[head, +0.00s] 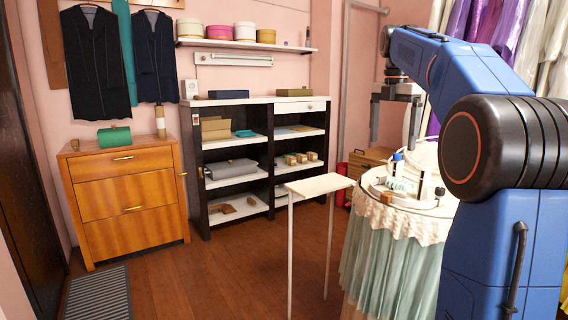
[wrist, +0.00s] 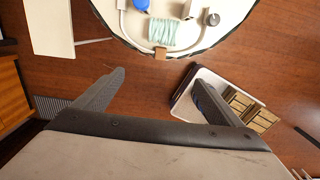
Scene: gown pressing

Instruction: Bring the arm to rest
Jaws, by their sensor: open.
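My arm, blue with black joints, reaches up and over from the right in the head view.
The round table carries a mint-coloured bundle (wrist: 174,33) and small items. A narrow white-topped stand (head: 320,185) stands left of it. A dark shelf unit (head: 240,110) and a wooden cabinet (head: 125,200) line the wall. Floor is open at front left.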

